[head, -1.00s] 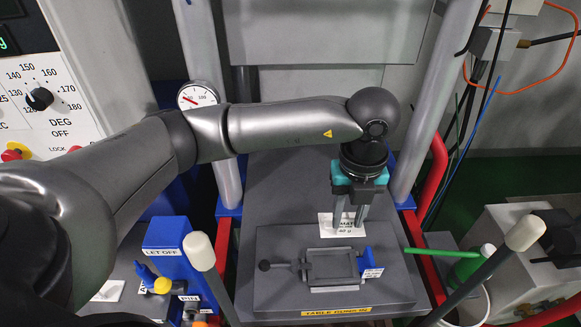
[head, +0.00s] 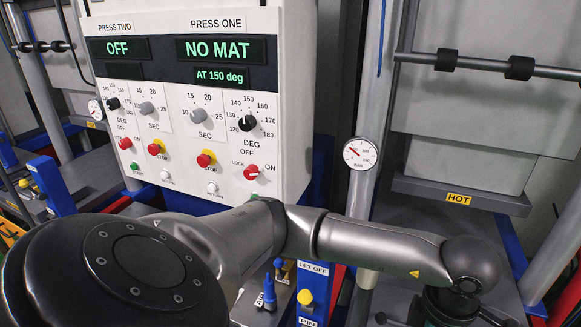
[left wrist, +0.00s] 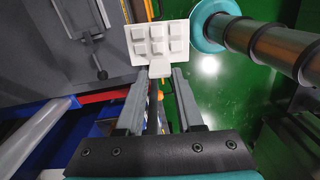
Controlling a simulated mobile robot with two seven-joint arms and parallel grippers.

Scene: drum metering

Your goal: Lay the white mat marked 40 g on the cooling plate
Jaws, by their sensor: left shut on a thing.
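The white mat (left wrist: 138,57) shows in the left wrist view, with raised square blocks in rows and a tab at its near edge. My left gripper (left wrist: 163,74) is shut on that tab. The mat is held out from the fingertips, with green floor seen behind part of it. No marking on it can be read now. In the head view only my left wrist shows at the bottom right; the fingers and mat are out of that picture. I cannot make out the cooling plate. My right gripper is in neither current view.
The head view shows the press control panel (head: 200,110) reading NO MAT, a pressure gauge (head: 360,153) and a HOT label (head: 459,199) on the press. The blue let-off block (head: 312,285) stands near my arm. A grey plate with a clamp-like fixture (left wrist: 90,35) lies upper left in the wrist view.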

